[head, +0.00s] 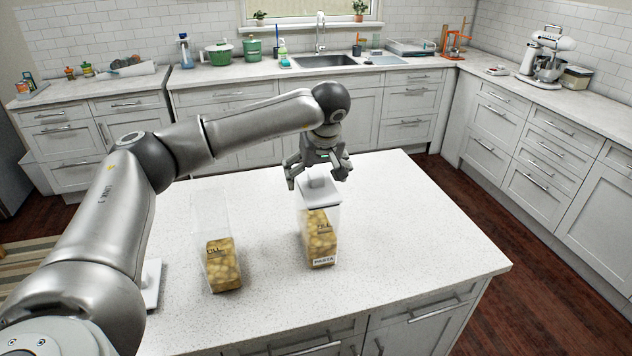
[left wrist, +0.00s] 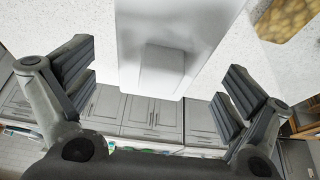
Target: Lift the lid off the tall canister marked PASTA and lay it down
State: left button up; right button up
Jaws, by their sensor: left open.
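The tall clear canister marked PASTA (head: 321,245) stands upright on the island and holds yellowish pasta. Its white lid (head: 320,199) with a raised block-shaped knob is on top; the lid (left wrist: 210,22) and knob (left wrist: 163,70) also show in the left wrist view. My left gripper (head: 317,177) is over the canister, pointing down, open. Its fingers stand apart on either side of the knob, with gaps in the left wrist view (left wrist: 158,88). My right gripper is not in view.
A second clear canister (head: 222,262), open-topped and partly filled, stands to the left. A white lid-like piece (head: 151,284) lies on the island (head: 420,235), partly hidden by my left arm. The island's right side is clear.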

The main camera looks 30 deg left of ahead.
pick_arm(q)
jog(key=shift+a+f, duration=0.1)
jog(key=shift+f, duration=0.05)
jog(key=c, duration=1.1)
jog(key=shift+c, duration=0.2)
jog(key=shift+w+r, duration=0.1)
jog(key=shift+r, duration=0.45)
jog(key=shift+s+r+b, duration=0.2)
jog(key=shift+r+b, duration=0.5)
jog(key=shift+r, duration=0.55)
jog(key=s+d+r+p, duration=0.1)
jog(key=s+d+r, duration=0.3)
jog(key=s+r, duration=0.9)
jog(key=shift+p, duration=0.3)
